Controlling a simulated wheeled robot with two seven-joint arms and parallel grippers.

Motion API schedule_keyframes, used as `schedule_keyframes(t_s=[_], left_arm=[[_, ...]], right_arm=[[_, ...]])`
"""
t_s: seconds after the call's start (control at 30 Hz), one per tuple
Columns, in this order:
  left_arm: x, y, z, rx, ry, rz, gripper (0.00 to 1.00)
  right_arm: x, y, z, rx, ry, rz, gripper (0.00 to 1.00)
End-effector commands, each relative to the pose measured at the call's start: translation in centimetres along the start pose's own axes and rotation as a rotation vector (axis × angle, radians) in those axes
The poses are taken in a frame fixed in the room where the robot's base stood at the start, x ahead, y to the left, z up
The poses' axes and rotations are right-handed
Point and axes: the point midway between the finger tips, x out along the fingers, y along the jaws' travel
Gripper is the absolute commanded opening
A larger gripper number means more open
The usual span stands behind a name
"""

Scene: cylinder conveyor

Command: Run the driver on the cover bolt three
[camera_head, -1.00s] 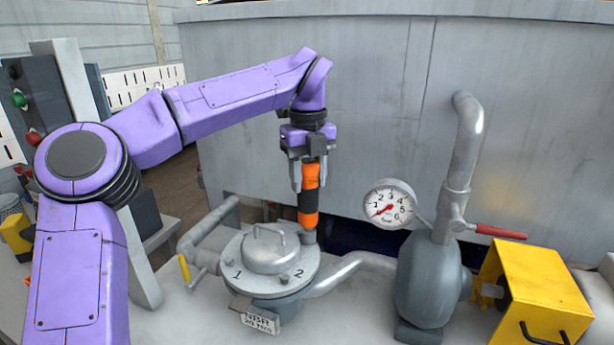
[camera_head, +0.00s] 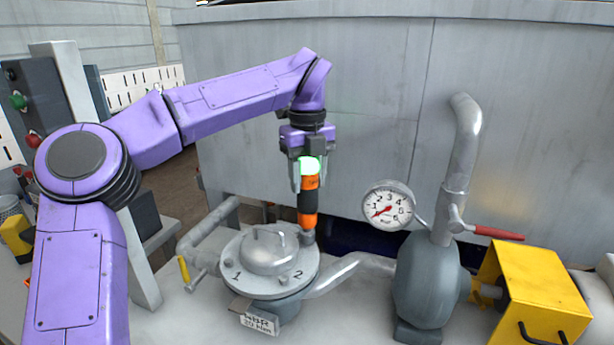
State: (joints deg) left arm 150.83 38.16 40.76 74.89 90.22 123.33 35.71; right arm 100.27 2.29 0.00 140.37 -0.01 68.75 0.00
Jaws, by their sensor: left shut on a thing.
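An orange and black driver (camera_head: 308,203) stands upright in my left gripper (camera_head: 308,172), which is shut on its upper part. A green-white light glows at the top of the driver, between the fingers. The driver's lower end meets the back right rim of the round grey cover (camera_head: 270,250), at a bolt spot (camera_head: 307,237) that the driver's end partly hides. The cover has a handle on top and the numbers 1 and 2 on its front rim, with bolts beside them. My right gripper is not in view.
A pressure gauge (camera_head: 388,205), a grey pump body (camera_head: 428,280) with a red-handled valve (camera_head: 497,233), and a yellow guard (camera_head: 537,290) stand to the right. A yellow-handled valve (camera_head: 184,270) is left of the cover. A large grey tank wall (camera_head: 380,90) stands behind.

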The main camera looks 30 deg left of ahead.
Motion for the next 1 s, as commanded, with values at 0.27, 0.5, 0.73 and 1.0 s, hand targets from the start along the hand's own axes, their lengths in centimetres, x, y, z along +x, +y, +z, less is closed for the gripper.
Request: schedule_keyframes(t_s=[0.27, 0.5, 0.73, 1.0], left_arm=[[-1.0, 0.1, 0.0, -0.001, 0.006, 0.012, 0.0], [-3.0, 0.0, -0.1, 0.0, 0.003, 0.004, 0.0], [-3.4, 0.0, -0.1, 0.0, 0.002, 0.002, 0.0], [-4.2, 0.0, -0.1, 0.0, 0.001, 0.001, 0.0]], right_arm=[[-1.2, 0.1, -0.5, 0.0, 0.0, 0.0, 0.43], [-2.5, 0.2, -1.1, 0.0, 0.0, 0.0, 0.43], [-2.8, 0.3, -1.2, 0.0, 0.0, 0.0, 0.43], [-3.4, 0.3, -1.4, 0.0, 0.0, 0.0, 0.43]])
